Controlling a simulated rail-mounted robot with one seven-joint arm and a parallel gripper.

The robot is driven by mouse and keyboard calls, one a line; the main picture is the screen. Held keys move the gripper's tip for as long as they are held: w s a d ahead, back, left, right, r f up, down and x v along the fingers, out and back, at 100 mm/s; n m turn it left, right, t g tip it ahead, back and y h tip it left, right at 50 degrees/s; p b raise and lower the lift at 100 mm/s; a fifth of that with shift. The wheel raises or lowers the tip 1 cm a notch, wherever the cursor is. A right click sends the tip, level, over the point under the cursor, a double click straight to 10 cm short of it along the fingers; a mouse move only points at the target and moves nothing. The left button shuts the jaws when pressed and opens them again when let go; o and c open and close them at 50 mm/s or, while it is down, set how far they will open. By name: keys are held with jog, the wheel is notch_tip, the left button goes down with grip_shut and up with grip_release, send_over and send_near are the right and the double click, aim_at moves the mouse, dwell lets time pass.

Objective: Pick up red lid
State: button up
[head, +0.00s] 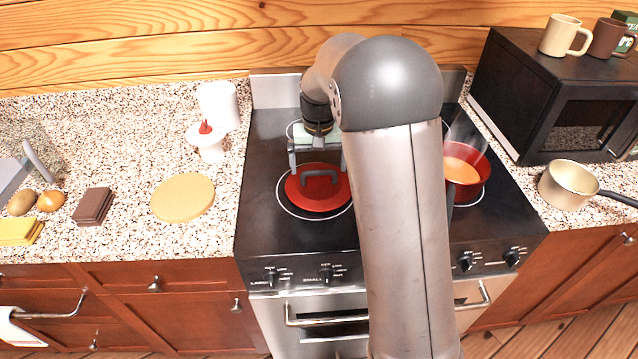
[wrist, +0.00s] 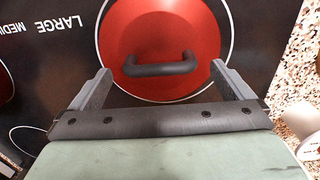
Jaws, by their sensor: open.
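The red lid (head: 318,196) is a round disc with a dark grey loop handle (head: 320,176). It lies on the front left burner of the black stove. In the wrist view the red lid (wrist: 170,30) fills the upper middle, with its handle (wrist: 160,66) running side to side. My gripper (head: 316,160) is open and empty, at the back edge of the lid in the head view. In the wrist view the fingers of my gripper (wrist: 160,78) stand wide apart on either side of the handle, and the handle appears just beyond them, not held.
A red pot (head: 468,178) with orange contents stands on the stove's right side, partly behind my arm. A cream saucepan (head: 568,186) sits on the right counter. A round board (head: 182,197) lies on the left counter. A black microwave (head: 560,100) stands at right.

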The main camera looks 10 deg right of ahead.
aim_at(319, 174)
jog(key=f, duration=0.3)
jog(key=f+p, duration=0.1)
jog(key=shift+w+f, duration=0.25)
jog(key=shift+f, duration=0.15)
jog(key=c, duration=1)
jog(key=shift+r, duration=0.15)
